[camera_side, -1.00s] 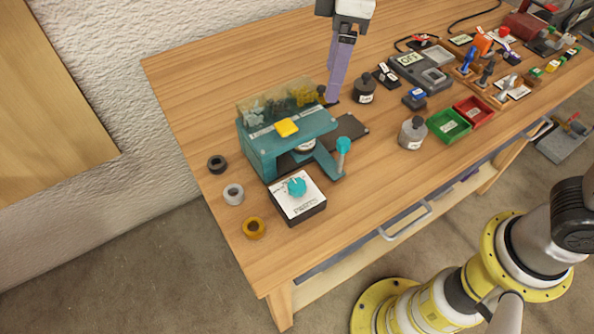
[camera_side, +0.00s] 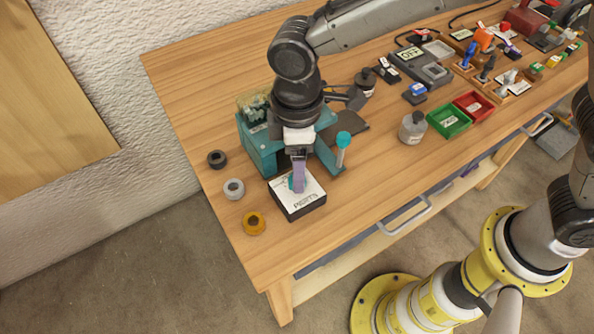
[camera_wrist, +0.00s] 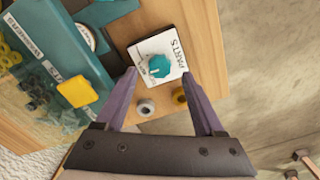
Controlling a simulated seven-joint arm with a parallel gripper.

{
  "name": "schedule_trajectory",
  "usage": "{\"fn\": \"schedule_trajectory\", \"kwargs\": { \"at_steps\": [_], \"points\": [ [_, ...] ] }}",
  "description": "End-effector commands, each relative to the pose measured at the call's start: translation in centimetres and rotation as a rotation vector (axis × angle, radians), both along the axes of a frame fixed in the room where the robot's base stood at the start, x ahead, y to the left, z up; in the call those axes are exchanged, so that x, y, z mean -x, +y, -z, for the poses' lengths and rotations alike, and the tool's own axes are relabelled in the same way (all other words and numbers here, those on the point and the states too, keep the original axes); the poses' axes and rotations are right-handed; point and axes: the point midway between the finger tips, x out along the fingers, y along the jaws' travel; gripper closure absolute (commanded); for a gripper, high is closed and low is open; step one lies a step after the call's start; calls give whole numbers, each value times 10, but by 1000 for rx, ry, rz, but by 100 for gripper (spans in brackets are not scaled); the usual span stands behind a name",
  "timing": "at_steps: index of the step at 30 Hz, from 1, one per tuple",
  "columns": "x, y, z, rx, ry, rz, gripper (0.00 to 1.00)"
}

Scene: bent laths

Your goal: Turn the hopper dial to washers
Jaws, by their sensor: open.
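The hopper dial is a teal knob (camera_wrist: 159,66) on a white-topped box labelled PARTS (camera_wrist: 165,48). In the side view the box (camera_side: 306,201) sits at the near left of the table, and my gripper mostly hides the knob. My gripper (camera_side: 297,188) points down over the knob. In the wrist view its two purple fingers (camera_wrist: 160,76) are apart, with the knob seen between them; I cannot tell whether they touch it. The dial's setting and small labels are too small to read. The teal hopper (camera_side: 262,150) stands behind the box.
A black ring (camera_side: 217,159), a grey ring (camera_side: 233,189) and an orange ring (camera_side: 254,223) lie left of the box. A teal-knobbed lever (camera_side: 343,142) rises to the right. A grey bottle (camera_side: 412,129), a green tray (camera_side: 449,134) and a red tray (camera_side: 486,106) are farther right.

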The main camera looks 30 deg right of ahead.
Motion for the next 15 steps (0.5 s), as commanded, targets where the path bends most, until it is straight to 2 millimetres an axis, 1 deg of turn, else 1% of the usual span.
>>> {"fn": "schedule_trajectory", "kwargs": {
  "at_steps": [1, 3, 6, 10, 15],
  "points": [
    [0, 0, 8, 1, 2, 0, 29],
    [0, 0, 17, 1, 2, 0, 29],
    [0, 0, 25, 0, 0, 0, 29],
    [0, 0, 31, -1, 0, 0, 29],
    [0, 0, 31, -1, -2, 0, 29]
  ]
}}
